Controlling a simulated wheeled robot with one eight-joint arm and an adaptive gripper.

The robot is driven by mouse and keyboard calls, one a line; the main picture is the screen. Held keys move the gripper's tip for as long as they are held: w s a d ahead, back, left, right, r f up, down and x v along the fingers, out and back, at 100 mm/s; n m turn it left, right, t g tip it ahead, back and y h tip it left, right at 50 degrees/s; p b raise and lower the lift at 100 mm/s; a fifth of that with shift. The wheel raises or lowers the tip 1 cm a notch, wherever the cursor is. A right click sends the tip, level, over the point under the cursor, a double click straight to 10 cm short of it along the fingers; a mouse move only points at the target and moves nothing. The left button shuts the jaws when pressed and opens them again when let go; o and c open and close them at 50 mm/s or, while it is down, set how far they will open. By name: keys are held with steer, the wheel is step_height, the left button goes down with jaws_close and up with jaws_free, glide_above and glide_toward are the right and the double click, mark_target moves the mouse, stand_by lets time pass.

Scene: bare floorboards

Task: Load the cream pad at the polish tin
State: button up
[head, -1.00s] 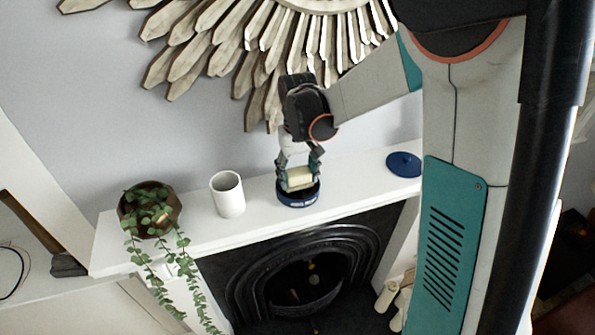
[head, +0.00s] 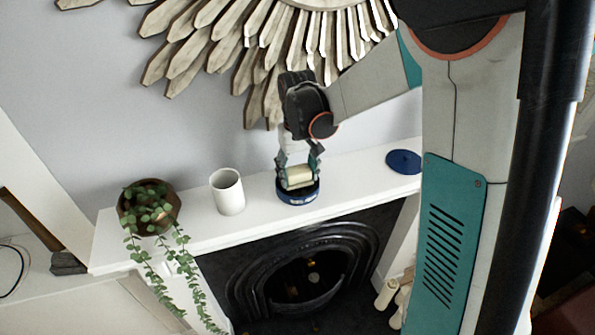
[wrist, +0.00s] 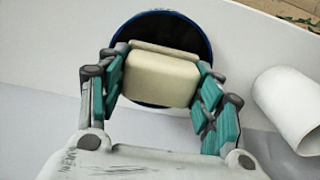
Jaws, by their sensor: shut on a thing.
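The cream pad (head: 297,176) is a pale block held between the fingers of my gripper (head: 298,168). In the wrist view the pad (wrist: 160,78) sits between both teal fingers of my gripper (wrist: 163,80). The round dark-blue polish tin (head: 298,195) stands open on the white mantelpiece, directly under the pad. In the wrist view the tin's blue rim (wrist: 160,14) shows around a black inside. The pad is over or in the tin's mouth. I cannot tell whether its underside touches the polish.
A blue lid (head: 404,161) lies flat on the mantelpiece (head: 345,172) to the right. A white cup (head: 228,193) stands left of the tin, and a trailing plant in a brown pot (head: 150,205) farther left. The spiky sunburst frame (head: 185,60) hangs above. The mantelpiece's front edge drops to the fireplace.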

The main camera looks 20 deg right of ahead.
mark_target(298, 170)
steer(key=shift+s+f+b, duration=0.1)
steer(key=shift+f+b, duration=0.3)
steer(key=shift+b, duration=0.1)
stand_by(1.7)
steer(key=shift+r, duration=0.1)
steer(key=shift+r+p, duration=1.95)
steer(key=shift+r, duration=1.5)
